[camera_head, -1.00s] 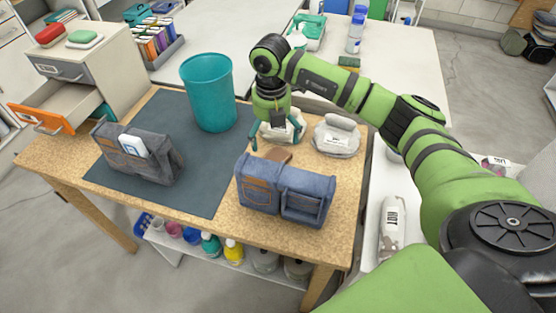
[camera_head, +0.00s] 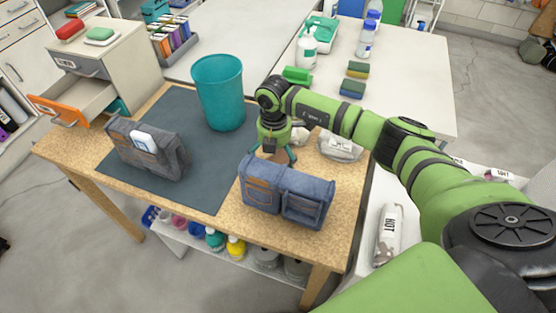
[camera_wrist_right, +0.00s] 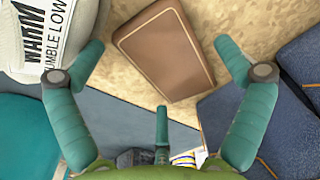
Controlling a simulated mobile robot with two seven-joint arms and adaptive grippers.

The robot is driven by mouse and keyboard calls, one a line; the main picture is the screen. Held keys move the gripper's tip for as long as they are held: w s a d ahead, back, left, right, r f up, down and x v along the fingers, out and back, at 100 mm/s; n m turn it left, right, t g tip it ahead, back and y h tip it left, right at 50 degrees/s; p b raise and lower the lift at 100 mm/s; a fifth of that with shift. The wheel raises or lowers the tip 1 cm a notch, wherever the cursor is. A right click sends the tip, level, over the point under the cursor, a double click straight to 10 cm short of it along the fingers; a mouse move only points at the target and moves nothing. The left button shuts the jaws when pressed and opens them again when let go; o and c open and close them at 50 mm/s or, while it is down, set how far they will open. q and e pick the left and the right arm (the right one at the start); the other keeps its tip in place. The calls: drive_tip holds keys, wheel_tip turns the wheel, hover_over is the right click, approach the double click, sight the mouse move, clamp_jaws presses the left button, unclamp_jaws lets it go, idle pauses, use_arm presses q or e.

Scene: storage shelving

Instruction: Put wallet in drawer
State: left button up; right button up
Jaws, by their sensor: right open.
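The brown wallet (camera_wrist_right: 163,50) lies flat on the cork-coloured tabletop in the right wrist view. It is ahead of my right gripper (camera_wrist_right: 160,60), between its spread fingers. My right gripper (camera_head: 272,156) is open and empty, pointing down just behind the blue denim organizer in the head view; there the wallet is largely hidden by the fingers and organizer. The drawer (camera_head: 85,98) with an orange front stands pulled open in the beige cabinet (camera_head: 120,60) at the left. My left gripper is not in view.
The denim organizer (camera_head: 262,195) stands right in front of the gripper. A white bag (camera_head: 340,146) lies to its right. A teal bin (camera_head: 218,95) and a grey organizer (camera_head: 165,165) stand between the gripper and the drawer. The dark mat (camera_head: 205,180) has bare room.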

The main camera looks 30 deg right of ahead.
drive_tip(key=c, duration=1.2)
